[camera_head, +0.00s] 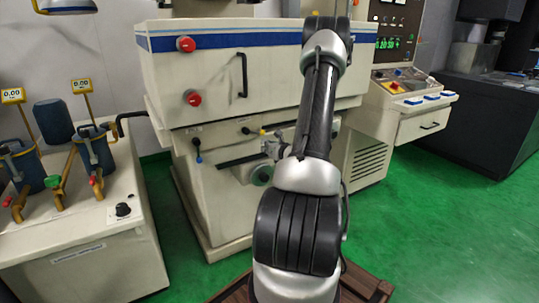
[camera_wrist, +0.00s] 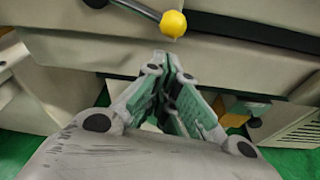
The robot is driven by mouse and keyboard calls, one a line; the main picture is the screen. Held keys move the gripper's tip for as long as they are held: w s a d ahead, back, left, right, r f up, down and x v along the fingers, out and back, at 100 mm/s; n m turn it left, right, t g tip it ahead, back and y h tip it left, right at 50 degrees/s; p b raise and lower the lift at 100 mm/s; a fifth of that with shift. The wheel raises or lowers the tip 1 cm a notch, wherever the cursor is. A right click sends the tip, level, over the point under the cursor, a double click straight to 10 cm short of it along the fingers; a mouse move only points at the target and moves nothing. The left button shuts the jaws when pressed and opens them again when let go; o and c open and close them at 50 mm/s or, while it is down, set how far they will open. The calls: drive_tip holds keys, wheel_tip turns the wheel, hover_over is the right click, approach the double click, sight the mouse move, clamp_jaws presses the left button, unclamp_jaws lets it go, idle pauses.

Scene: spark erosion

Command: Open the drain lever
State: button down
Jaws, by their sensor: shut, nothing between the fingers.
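Levers with ball knobs stick out of the front of the cream machine. One has a yellow knob (camera_head: 262,132), which shows large in the wrist view (camera_wrist: 173,23) at the end of a dark rod coming from the upper left. Another has a blue knob (camera_head: 196,143) hanging low, further left, and a dark knob (camera_head: 245,130) sits between them. I cannot read the labels, so I cannot tell which is the drain lever. My gripper (camera_wrist: 168,62) is shut and empty, its fingertips just below the yellow knob in the wrist view, apparently apart from it.
The machine's tank (camera_head: 220,75) with red knobs and a black handle overhangs the levers. A control cabinet (camera_head: 410,90) stands at right. A cream bench (camera_head: 75,235) with blue filter canisters stands at left. Green floor (camera_head: 430,220) is free at right.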

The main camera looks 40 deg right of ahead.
drive_tip(key=shift+w+d+r, duration=0.15)
drive_tip(key=shift+w+r, duration=0.05)
drive_tip(key=shift+r, duration=0.3)
drive_tip(key=shift+w+d+r+n, duration=0.15)
drive_tip(key=shift+d+r, duration=0.1)
drive_tip(key=shift+r, duration=0.25)
drive_tip(key=shift+d+r+n, duration=0.15)
drive_tip(key=shift+d+r, duration=0.05)
drive_tip(key=shift+r, duration=0.3)
